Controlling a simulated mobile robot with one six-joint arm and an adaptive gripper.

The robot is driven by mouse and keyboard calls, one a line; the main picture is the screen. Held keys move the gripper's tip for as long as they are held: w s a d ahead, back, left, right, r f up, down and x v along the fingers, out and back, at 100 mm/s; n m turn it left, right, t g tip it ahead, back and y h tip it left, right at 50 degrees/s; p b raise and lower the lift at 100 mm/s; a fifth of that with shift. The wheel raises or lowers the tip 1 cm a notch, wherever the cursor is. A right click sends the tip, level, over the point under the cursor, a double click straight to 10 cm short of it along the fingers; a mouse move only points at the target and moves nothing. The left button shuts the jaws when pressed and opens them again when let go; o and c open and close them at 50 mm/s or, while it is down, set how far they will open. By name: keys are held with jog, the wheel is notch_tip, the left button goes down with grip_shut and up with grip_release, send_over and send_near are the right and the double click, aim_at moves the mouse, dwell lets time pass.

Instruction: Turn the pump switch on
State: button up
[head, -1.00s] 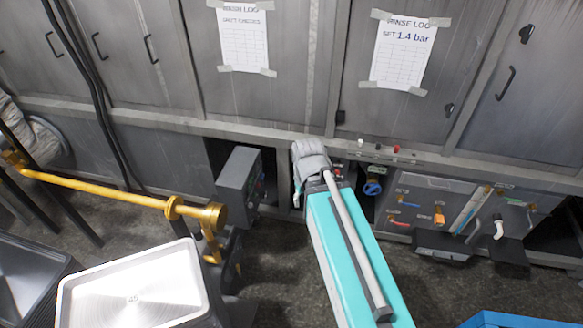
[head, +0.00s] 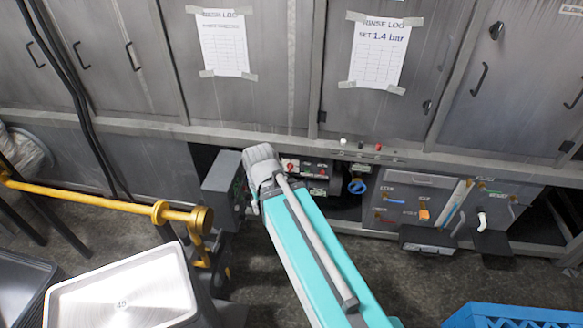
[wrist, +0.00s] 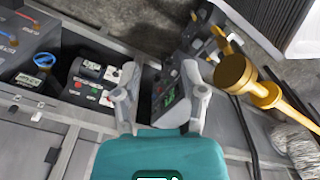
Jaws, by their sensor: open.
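My gripper (wrist: 160,70) is open and empty in the wrist view, with a grey control box (wrist: 168,97) with a green display behind the gap between its fingers. In the head view this box (head: 221,188) stands just left of my gripper (head: 262,172), whose fingertips are largely hidden. A dark switch panel (wrist: 92,84) with white modules and red and green buttons is left of my fingers in the wrist view; it shows right of my gripper in the head view (head: 306,172). I cannot read which switch is the pump's.
A blue-ringed gauge or valve (head: 357,186) and a grey panel with coloured handles (head: 402,203) are further right. A yellow pipe (head: 100,199) ends left of the control box. A pale pan (head: 122,290) and blue crate (head: 512,316) are in front.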

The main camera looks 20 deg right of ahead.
jog(key=shift+f, duration=0.1)
jog(key=n+t+h+b, duration=1.25)
jog(key=n+b, duration=1.65)
jog(key=b, duration=2.2)
send_near(289, 168)
jog(key=shift+s+f+t+y, duration=0.15)
jog(key=shift+s+t+y, duration=1.1)
jog(key=shift+s, duration=0.6)
jog(key=x, duration=1.3)
jog(key=shift+w+d, duration=0.25)
jog(key=shift+w, duration=0.05)
